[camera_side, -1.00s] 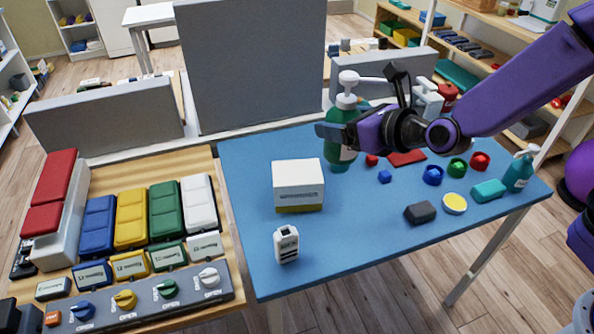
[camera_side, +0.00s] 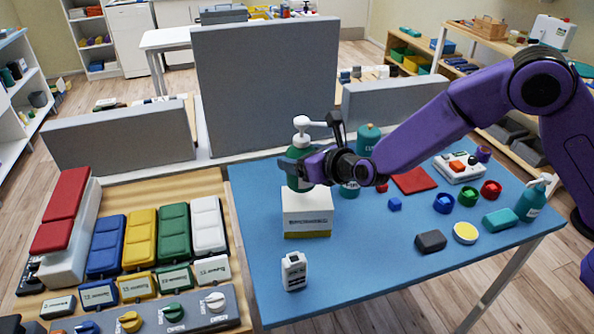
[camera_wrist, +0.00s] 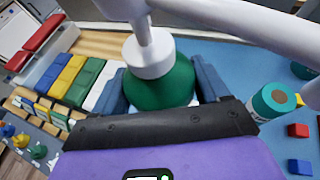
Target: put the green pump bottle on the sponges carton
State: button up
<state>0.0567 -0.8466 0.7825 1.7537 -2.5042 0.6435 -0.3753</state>
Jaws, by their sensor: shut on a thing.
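The green pump bottle (camera_side: 301,179) with its white pump head is upright in my gripper (camera_side: 298,170), which is shut around its body. In the side view the bottle is over the white sponges carton (camera_side: 307,217), in front of its back part. I cannot tell whether its base touches the carton's top. In the wrist view the bottle (camera_wrist: 160,82) stands between the two fingers of my gripper (camera_wrist: 160,90).
A white labelled container (camera_side: 294,271) stands in front of the carton. Teal bottles (camera_side: 368,138) stand behind my wrist. Small coloured blocks, rings and a red mat (camera_side: 415,180) lie to the right. A grey panel (camera_side: 265,85) rises behind the table.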

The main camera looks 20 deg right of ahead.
jog(key=shift+w+a+f, duration=0.3)
jog(key=shift+w+f, duration=0.2)
jog(key=shift+f, duration=1.65)
jog(key=shift+f, duration=0.1)
jog(key=o, duration=1.5)
jog(key=shift+f, duration=0.15)
jog(key=shift+o, duration=0.2)
jog(key=shift+s+r, duration=0.2)
jog(key=shift+r, duration=0.05)
jog(key=v, duration=1.1)
jog(key=shift+s+d, duration=0.2)
jog(key=shift+r, duration=0.1)
